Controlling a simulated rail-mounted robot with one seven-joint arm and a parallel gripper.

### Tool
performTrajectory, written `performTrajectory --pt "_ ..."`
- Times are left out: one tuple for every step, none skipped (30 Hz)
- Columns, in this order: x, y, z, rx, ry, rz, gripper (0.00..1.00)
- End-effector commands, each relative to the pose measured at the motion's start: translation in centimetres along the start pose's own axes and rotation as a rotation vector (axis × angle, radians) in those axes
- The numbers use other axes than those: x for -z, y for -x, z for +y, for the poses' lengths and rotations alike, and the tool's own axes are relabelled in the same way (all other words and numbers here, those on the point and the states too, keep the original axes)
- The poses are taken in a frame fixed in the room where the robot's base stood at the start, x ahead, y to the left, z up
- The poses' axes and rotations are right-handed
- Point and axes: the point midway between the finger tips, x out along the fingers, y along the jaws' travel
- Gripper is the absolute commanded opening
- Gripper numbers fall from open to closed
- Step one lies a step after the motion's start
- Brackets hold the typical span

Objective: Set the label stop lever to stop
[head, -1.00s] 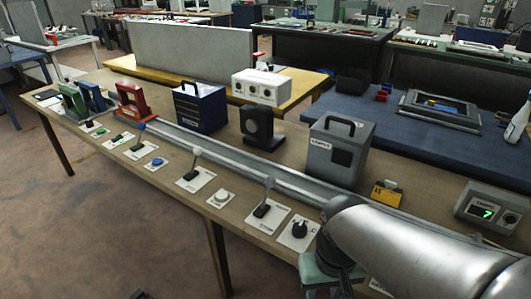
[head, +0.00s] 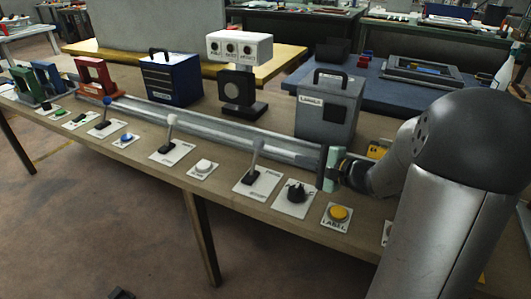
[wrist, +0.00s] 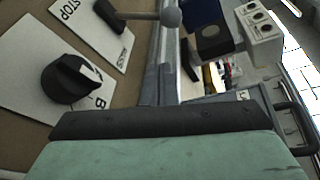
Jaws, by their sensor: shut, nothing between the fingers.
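A lever with a pale grey handle (head: 256,160) rises from a dark base on a white plate, right of centre in the head view. In the wrist view, this lever (wrist: 145,17) has a round grey knob, and its plate reads STOP at one end. The word at the other end is too blurred to read. The handle stands roughly upright; I cannot tell which end it is set toward. My gripper (head: 328,168) is shut and empty, above and to the right of the lever, apart from it. Its green and black fingers (wrist: 160,122) fill the lower wrist view.
A black rotary knob (head: 296,192) stands right of the lever, with a yellow button (head: 339,214) beyond it. Another lever (head: 171,130) and a white button (head: 204,165) are to the left. A metal rail (head: 230,132) and a grey box (head: 328,105) lie behind.

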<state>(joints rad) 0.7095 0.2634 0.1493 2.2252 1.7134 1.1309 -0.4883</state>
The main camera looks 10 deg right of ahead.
Motion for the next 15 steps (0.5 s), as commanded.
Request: performTrajectory --pt "1.3 0.2 0.0 0.033 -0.016 0.021 0.00" --pt "1.8 0.4 -0.2 0.050 -0.023 0.031 0.00" --pt "2.3 0.5 -0.4 0.068 -0.029 0.042 0.00" --pt "2.5 0.6 -0.5 0.077 -0.031 0.047 0.00" --pt "2.7 0.6 -0.7 0.083 -0.033 0.051 0.00" --pt "2.9 0.7 -0.8 0.089 -0.035 0.054 0.00" --pt "2.9 0.7 -0.8 0.091 -0.035 0.056 0.00" --pt "2.9 0.7 -0.8 0.092 -0.035 0.056 0.00" --pt "2.9 0.7 -0.9 0.092 -0.035 0.056 0.00" --pt "2.9 0.7 -0.8 0.091 -0.035 0.055 0.00" --pt "2.8 0.7 -0.8 0.091 -0.035 0.055 0.00" --pt "2.8 0.7 -0.8 0.090 -0.035 0.055 0.00" --pt "2.8 0.7 -0.8 0.090 -0.035 0.055 0.00" --pt "2.8 0.7 -0.8 0.090 -0.035 0.055 0.00" --pt "2.8 0.6 -0.8 0.089 -0.035 0.054 0.00"
